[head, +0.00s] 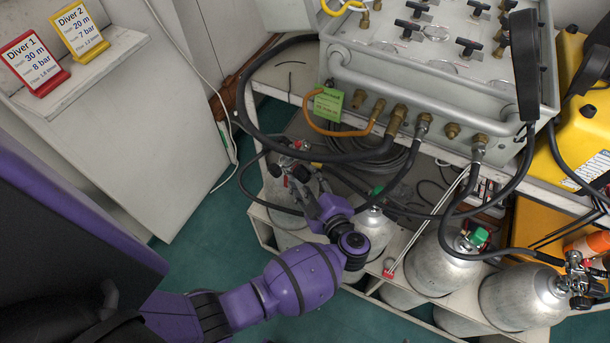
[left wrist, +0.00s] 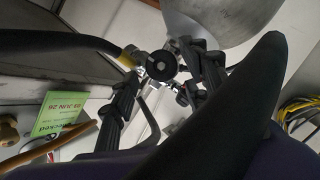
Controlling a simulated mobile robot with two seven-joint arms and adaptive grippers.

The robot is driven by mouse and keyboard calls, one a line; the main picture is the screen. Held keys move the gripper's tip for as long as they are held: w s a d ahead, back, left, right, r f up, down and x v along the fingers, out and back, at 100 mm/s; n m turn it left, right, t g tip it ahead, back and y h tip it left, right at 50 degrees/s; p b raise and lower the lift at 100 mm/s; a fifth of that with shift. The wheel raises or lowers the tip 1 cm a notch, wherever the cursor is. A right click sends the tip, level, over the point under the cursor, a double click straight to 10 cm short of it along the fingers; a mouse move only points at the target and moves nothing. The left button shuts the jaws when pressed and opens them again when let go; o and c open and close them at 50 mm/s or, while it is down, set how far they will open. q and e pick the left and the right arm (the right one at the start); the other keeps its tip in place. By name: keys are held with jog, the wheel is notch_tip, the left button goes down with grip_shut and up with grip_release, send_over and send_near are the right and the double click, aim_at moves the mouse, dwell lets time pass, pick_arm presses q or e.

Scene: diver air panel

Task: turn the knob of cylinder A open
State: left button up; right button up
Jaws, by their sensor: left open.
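My left gripper (head: 308,181) is at the valve (head: 290,163) of the leftmost silver cylinder (head: 277,196), which I take for cylinder A; no letter is readable on it. In the left wrist view the gripper (left wrist: 163,66) is open. Its dark fingers stand on either side of a round black knob (left wrist: 160,66) on the metal valve. I cannot tell whether either finger touches the knob. The cylinder body shows at the top of that view (left wrist: 222,18). In the head view the fingers and arm partly hide the valve. My right gripper is not in view.
The grey air panel (head: 440,88) with hoses stands above the cylinder rack. A green tag (head: 327,104) hangs near the valve. More cylinders (head: 447,262) stand to the right, beside a white rod with a red end (head: 388,271). A white cabinet (head: 150,135) stands left; green floor lies between.

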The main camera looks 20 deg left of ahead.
pick_arm(q)
jog(key=shift+x, duration=1.3)
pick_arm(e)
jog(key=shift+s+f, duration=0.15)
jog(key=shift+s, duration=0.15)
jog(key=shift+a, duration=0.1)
